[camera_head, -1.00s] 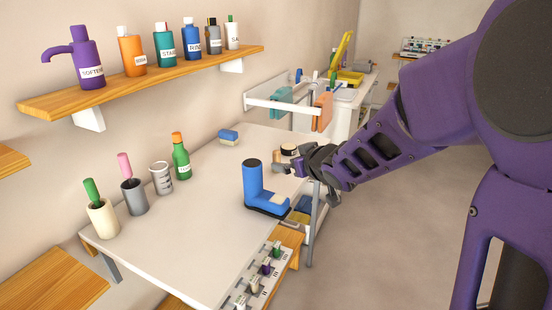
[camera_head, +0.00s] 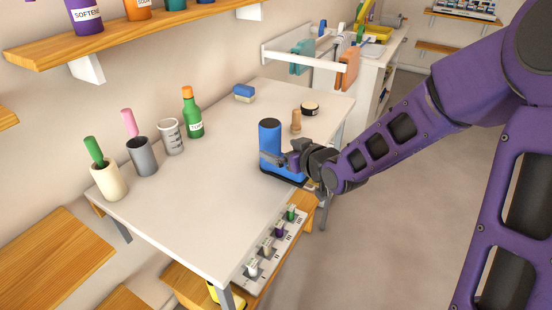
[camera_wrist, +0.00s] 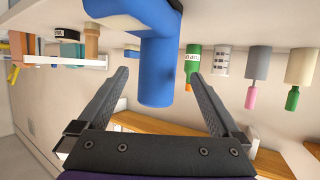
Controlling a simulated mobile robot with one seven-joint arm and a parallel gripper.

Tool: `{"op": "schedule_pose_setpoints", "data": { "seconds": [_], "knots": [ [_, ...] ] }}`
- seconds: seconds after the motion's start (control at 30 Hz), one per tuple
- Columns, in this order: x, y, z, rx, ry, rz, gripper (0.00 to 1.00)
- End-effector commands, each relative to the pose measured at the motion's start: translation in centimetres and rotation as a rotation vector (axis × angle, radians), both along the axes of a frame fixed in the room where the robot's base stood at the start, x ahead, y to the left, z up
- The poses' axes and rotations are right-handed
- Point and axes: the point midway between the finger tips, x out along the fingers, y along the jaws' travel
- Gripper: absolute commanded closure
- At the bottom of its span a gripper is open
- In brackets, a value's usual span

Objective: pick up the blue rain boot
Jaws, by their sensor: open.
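The blue rain boot (camera_head: 269,136) stands upright on the white table near its right edge. In the wrist view the boot (camera_wrist: 158,70) appears upside down, with its shaft between my two fingers and its foot at the top. My gripper (camera_head: 272,160) is at the boot's shaft, partly in front of it, and hides some of the boot. In the wrist view my gripper (camera_wrist: 160,85) is open, with a gap between each finger and the shaft.
On the table (camera_head: 215,190) stand a green bottle (camera_head: 192,115), a grey cup (camera_head: 142,156), a cream cup (camera_head: 108,180), a measuring beaker (camera_head: 171,137), a wooden peg (camera_head: 296,122) and a blue-and-cream sponge (camera_head: 244,93). A valve manifold (camera_head: 272,243) sits below the front right edge. The table's middle is clear.

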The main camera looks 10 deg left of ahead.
Motion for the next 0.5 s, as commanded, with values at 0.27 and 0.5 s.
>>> {"op": "schedule_pose_setpoints", "data": {
  "seconds": [0.27,0.5],
  "knots": [
    [3.0,2.6,-1.7,0.0,0.001,0.001,0.0],
    [4.5,3.8,-2.4,0.0,0.001,0.0,0.0]
  ]
}}
